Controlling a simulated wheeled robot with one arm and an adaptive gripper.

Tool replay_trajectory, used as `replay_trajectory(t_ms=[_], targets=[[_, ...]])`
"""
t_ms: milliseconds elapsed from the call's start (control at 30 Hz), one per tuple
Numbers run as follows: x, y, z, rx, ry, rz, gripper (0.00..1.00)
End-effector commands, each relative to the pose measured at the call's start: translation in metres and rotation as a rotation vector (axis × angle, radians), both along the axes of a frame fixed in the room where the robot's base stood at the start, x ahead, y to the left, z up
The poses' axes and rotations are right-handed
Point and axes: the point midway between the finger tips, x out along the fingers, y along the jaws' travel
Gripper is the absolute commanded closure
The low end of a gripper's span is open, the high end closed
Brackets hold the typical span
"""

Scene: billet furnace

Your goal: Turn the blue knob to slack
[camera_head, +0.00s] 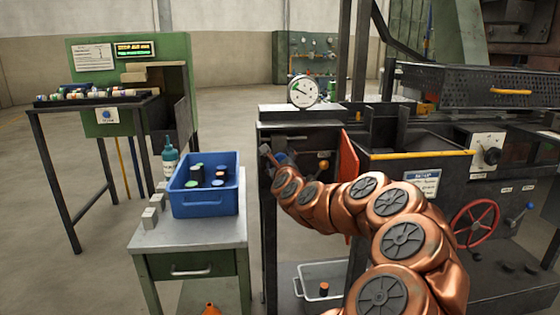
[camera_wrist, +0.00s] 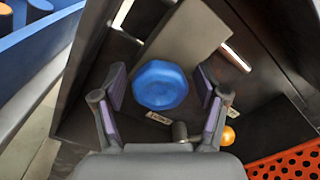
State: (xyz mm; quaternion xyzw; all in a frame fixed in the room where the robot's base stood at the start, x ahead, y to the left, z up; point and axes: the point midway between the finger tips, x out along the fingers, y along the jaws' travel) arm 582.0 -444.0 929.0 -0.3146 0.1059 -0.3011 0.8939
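The blue knob (camera_wrist: 160,84) sits on the dark machine panel in the middle of the wrist view, with a small label (camera_wrist: 159,118) just below it. My gripper (camera_wrist: 161,88) is open, with one finger on each side of the knob. A gap shows between the knob and each finger. In the head view my gripper (camera_head: 268,156) is at the left front of the machine, and the knob (camera_head: 281,158) is partly hidden by my arm. The label is too small to read.
An orange knob (camera_wrist: 227,135) is right of my gripper. A red perforated plate (camera_wrist: 285,164) is at lower right. A blue bin (camera_head: 206,207) with several cylinders stands on a grey cart (camera_head: 187,238) at left. A gauge (camera_head: 303,91) stands on top of the machine.

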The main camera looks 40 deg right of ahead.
Motion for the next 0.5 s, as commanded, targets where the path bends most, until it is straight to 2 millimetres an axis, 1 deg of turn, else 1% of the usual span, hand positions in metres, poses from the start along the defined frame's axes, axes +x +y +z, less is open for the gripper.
replay_trajectory(t_ms=[33,67,500], targets=[[-0.0001,-0.0001,0.0000,0.000,0.000,0.000,0.35],[-0.0001,-0.0002,0.0000,0.000,0.000,0.000,0.38],[-0.0002,-0.0001,-0.0001,0.000,0.000,0.000,0.84]])
